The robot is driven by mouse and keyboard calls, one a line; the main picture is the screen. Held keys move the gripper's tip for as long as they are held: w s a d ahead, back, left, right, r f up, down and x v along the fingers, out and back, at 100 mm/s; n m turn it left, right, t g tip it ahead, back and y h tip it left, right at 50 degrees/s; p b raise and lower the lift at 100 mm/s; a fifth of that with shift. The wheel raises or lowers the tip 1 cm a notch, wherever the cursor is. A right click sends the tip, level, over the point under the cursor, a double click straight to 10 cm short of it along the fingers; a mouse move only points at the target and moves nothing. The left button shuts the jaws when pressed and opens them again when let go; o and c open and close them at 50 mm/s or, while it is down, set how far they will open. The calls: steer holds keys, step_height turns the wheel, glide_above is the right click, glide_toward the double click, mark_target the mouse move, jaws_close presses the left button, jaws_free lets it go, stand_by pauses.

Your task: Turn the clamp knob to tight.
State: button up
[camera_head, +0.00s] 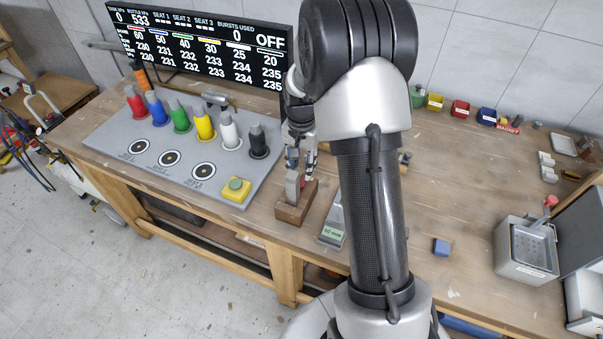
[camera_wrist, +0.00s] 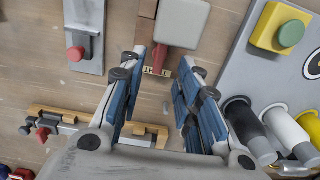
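My gripper (camera_wrist: 163,66) points down with its two blue-padded fingers apart, empty. In the head view my gripper (camera_head: 302,160) is just above and behind a small wooden block (camera_head: 291,213). The block carries a grey upright piece (camera_head: 293,187). In the wrist view a pale grey rounded piece (camera_wrist: 182,22) lies just beyond the fingertips, with a red part (camera_wrist: 159,55) under its edge and a small marked strip by it. I cannot tell for certain which is the clamp knob.
A grey panel (camera_head: 120,130) with several coloured cones and a yellow button block (camera_head: 236,189) is left of the block. A wood-and-metal bar (camera_wrist: 97,123) lies below the fingers in the wrist view.

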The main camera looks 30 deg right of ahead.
step_height(320, 180, up, 8)
steer(key=shift+f, duration=0.25)
stand_by(0.4)
